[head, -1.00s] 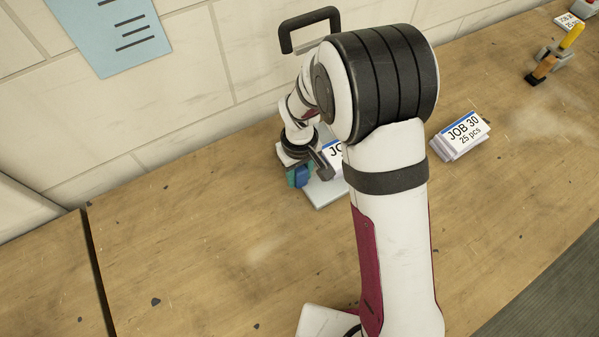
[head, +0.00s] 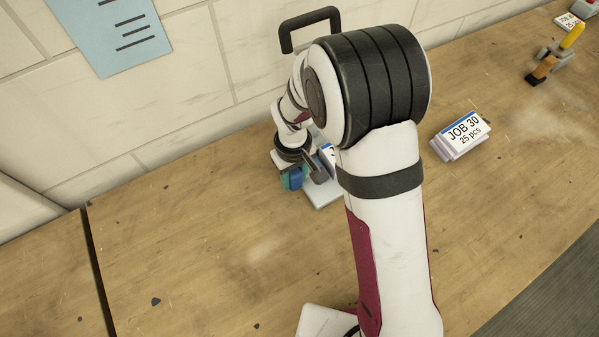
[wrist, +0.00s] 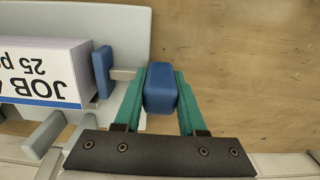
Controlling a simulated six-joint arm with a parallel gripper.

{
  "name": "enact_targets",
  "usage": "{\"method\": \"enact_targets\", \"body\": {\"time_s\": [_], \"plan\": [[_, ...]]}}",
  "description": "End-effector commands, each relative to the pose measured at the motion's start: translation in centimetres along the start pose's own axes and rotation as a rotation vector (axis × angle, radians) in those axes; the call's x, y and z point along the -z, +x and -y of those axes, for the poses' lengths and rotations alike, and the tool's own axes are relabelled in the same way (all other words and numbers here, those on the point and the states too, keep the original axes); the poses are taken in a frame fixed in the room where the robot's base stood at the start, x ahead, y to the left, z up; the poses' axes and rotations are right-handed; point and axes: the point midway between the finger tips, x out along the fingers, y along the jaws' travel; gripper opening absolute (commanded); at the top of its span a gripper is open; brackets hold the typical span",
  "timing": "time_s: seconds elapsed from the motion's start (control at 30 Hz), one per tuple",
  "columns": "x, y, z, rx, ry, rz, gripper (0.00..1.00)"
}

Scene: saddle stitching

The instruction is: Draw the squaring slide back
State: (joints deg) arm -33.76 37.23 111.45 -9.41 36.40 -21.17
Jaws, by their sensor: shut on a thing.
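The squaring slide has a blue grip block (wrist: 160,88), a short grey rod (wrist: 123,74) and a blue pusher plate (wrist: 103,72). My gripper (wrist: 161,85) has green fingers shut on the grip block, one on each side. The stack rests on a pale grey jig base (wrist: 125,30).
A grey upright stop (wrist: 42,135) stands at the stack's near side. A second JOB 30 stack (head: 461,135) and an orange-and-yellow tool (head: 555,55) lie further right on the wooden bench (head: 220,260). The bench left of my gripper is clear. A wall stands behind.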

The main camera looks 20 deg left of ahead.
Motion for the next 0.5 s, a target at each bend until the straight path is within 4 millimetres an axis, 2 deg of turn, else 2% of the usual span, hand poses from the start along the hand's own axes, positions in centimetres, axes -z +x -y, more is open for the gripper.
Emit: {"method": "enact_targets", "body": {"time_s": [0.1,0.2,0.5], "plan": [[0.2,-0.1,2.2,0.0,-0.006,-0.004,0.0],[0.1,-0.1,3.4,0.0,-0.004,-0.004,0.0],[0.1,-0.1,3.7,0.001,0.0,-0.003,0.0]]}}
